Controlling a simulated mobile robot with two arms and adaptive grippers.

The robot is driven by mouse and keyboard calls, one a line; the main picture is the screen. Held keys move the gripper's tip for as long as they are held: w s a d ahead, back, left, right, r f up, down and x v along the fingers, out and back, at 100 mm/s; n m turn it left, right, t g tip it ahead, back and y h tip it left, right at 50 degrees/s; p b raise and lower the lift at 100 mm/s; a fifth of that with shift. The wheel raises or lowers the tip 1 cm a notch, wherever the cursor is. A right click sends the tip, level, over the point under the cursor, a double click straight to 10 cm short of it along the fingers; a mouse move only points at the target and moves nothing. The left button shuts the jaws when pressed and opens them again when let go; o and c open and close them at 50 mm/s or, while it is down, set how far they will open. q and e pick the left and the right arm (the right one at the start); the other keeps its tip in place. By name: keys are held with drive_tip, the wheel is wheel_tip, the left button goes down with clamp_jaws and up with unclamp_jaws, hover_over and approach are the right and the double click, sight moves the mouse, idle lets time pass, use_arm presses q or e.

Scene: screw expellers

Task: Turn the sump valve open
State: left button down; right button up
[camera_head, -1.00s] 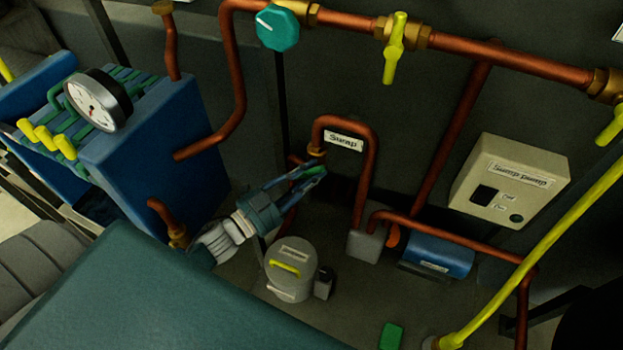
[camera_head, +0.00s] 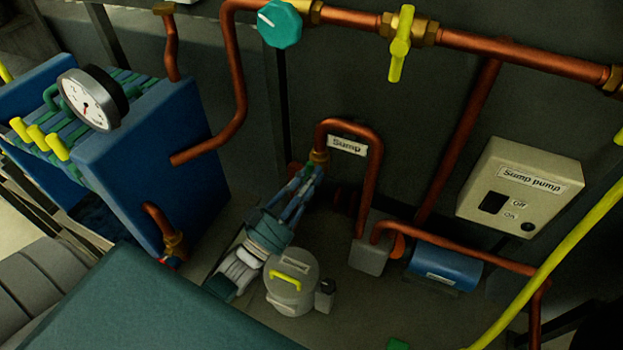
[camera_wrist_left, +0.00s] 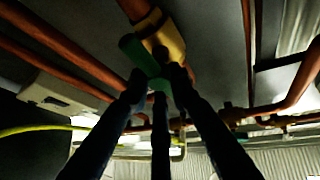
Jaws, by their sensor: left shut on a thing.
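The sump valve's brass body (camera_head: 319,157) sits at the left end of the copper pipe loop beside the "Sump" label (camera_head: 347,145). In the left wrist view its brass body (camera_wrist_left: 163,35) and green handle (camera_wrist_left: 137,50) show close up. My left gripper (camera_head: 307,180) reaches up from the lower left, just below the brass body. In the wrist view its dark fingers (camera_wrist_left: 156,80) are closed around the lower end of the green handle. In the head view the fingers hide most of the handle. My right gripper is not in view.
A grey lidded canister (camera_head: 291,285) with a yellow handle stands close beside my left wrist. A blue pump (camera_head: 445,264) and a sump pump switch box (camera_head: 520,193) are to the right. A blue unit with a gauge (camera_head: 93,99) stands at the left. Copper pipes surround the valve.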

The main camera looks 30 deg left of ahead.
use_arm(q)
drive_tip(key=shift+n+y, duration=0.4)
drive_tip(key=shift+n, duration=0.1)
drive_tip(key=c, duration=1.6)
unclamp_jaws()
drive_tip(key=shift+o, duration=0.2)
drive_tip(key=shift+a, duration=0.1)
drive_tip(key=shift+s, duration=0.1)
drive_tip(key=v, duration=1.2)
drive_tip(key=shift+f, duration=0.25)
